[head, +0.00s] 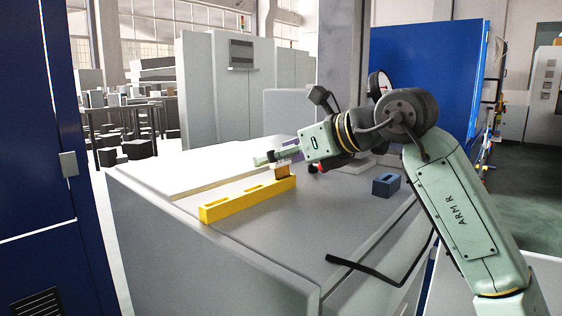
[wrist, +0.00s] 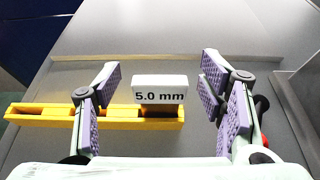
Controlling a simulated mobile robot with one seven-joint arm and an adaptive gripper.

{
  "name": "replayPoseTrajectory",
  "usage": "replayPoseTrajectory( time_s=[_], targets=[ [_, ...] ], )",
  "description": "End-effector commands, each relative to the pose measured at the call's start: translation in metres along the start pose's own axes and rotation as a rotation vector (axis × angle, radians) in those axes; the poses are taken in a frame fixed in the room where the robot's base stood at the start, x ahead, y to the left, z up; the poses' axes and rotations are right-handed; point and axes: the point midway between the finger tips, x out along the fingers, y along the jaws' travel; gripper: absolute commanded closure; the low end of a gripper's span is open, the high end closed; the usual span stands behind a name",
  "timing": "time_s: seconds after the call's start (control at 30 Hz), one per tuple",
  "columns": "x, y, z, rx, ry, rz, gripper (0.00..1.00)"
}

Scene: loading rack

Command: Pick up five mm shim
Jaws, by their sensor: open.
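A light block labelled "5.0 mm", the five mm shim (wrist: 160,89), stands at the right part of a yellow slotted holder (wrist: 58,112) in the wrist view. My gripper (wrist: 160,85) is open, with one purple-padded finger on each side of the shim and visible gaps to both. In the head view, the yellow holder (head: 220,209) lies on the grey table, and my gripper (head: 280,158) is at its far right end. The shim is mostly hidden there by my gripper; a small brownish piece (head: 282,171) shows beneath it.
A blue block (head: 385,184) with a hole sits on the grey table (head: 290,232) to the right of the holder. A pale raised plate (head: 200,170) lies behind the holder. A dark bent strip (head: 365,267) lies by the front right edge. The table's front left is clear.

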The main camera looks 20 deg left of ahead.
Motion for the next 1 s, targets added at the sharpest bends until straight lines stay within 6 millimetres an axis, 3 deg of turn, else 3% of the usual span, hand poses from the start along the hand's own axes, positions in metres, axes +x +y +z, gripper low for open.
replayPoseTrajectory(
  time_s=[0.27, 1.0],
  targets=[
    [0.0033, 0.0001, -0.0001, 0.0, -0.001, -0.001, 0.37],
    [0.003, 0.0002, 0.0, 0.0, -0.001, 0.0, 0.86]
  ],
)
